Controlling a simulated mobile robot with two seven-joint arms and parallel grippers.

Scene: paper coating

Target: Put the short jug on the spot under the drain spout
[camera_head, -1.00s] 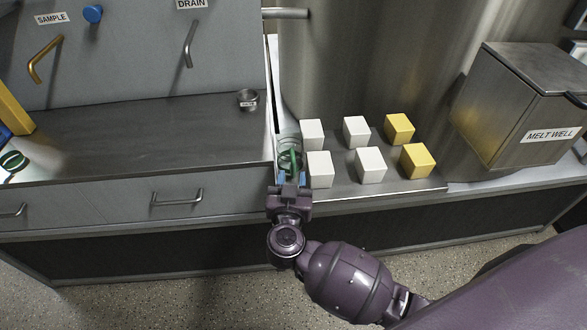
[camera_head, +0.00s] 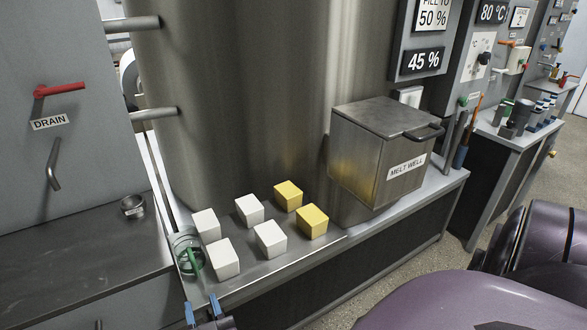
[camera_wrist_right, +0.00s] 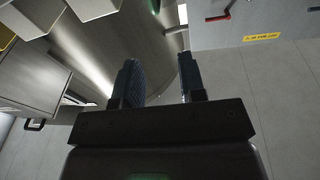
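A clear glass jug with a green handle (camera_head: 188,258) stands at the left end of the ledge, beside the white blocks; I cannot tell for sure whether it is the short one. The bent grey drain spout (camera_head: 54,165) hangs on the grey panel, below the DRAIN label (camera_head: 49,122). My right gripper (camera_head: 202,309) is just in front of the jug, low in the head view. Its fingers (camera_wrist_right: 158,84) are apart with nothing between them in the right wrist view. My left gripper is out of view.
Several white blocks (camera_head: 270,239) and two yellow blocks (camera_head: 312,222) stand right of the jug. The metal melt well (camera_head: 365,155) is beyond them. A small labelled metal cup (camera_head: 132,207) sits on the dark counter (camera_head: 75,245), which is otherwise largely bare. The large tank (camera_head: 230,90) rises behind.

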